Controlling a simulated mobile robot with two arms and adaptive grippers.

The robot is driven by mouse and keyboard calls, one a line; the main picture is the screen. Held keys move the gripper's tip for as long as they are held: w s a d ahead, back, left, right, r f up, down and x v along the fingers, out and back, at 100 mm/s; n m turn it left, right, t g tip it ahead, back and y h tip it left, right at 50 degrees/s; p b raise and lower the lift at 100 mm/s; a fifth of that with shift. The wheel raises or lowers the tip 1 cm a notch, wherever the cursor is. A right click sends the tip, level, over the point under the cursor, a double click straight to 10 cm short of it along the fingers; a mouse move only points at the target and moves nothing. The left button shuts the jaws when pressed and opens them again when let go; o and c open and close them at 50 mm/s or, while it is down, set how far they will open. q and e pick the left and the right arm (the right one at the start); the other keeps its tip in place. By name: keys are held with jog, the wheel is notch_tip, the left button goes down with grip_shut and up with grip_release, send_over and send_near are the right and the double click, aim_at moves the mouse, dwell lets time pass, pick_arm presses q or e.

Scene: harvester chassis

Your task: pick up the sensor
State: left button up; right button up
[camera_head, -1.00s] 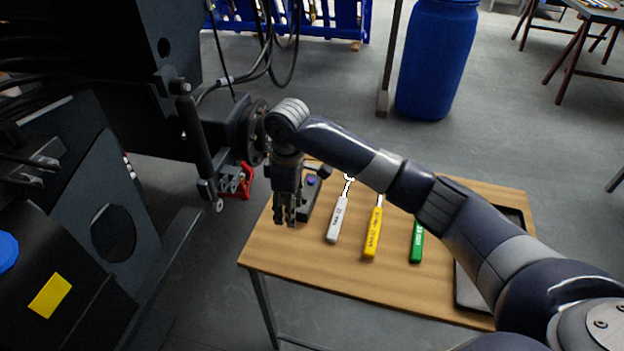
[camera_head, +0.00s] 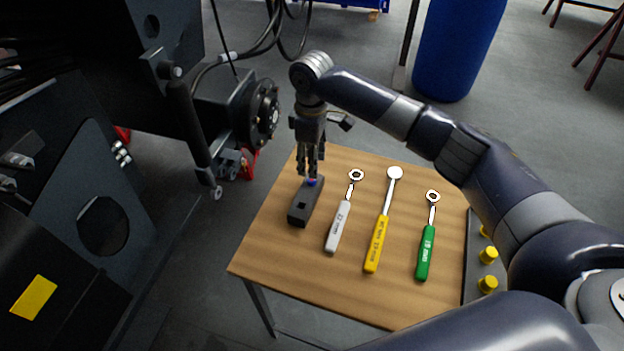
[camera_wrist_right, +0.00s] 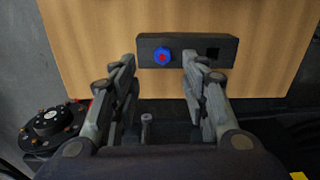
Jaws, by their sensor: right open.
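The sensor appears to be the small blue piece with a red centre (camera_head: 312,182) at the far end of a dark grey block (camera_head: 299,212) on the table. It also shows in the right wrist view (camera_wrist_right: 162,56), at the left part of the block; a square hole is at the right part. My right gripper (camera_head: 312,170) points down over the sensor. Its fingers are open and empty, one to each side of the sensor in the wrist view. I cannot tell whether the fingertips are level with it. My left gripper is not in view.
White (camera_head: 338,228), yellow (camera_head: 377,245) and green (camera_head: 425,255) handled wrenches lie right of the block on the wooden table (camera_head: 290,262). A dark tray with yellow pieces (camera_head: 488,255) is at the right edge. The black chassis with a round flange (camera_head: 264,112) stands left.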

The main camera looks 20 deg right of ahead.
aim_at(312, 180)
jog(key=shift+f, duration=0.7)
notch_tip(312, 180, down, 4)
jog(key=shift+s+a+f+p, duration=0.1)
jog(key=shift+s+f+p, duration=0.1)
jog(key=shift+p, duration=0.5)
jog(key=shift+f, duration=0.2)
grip_shut()
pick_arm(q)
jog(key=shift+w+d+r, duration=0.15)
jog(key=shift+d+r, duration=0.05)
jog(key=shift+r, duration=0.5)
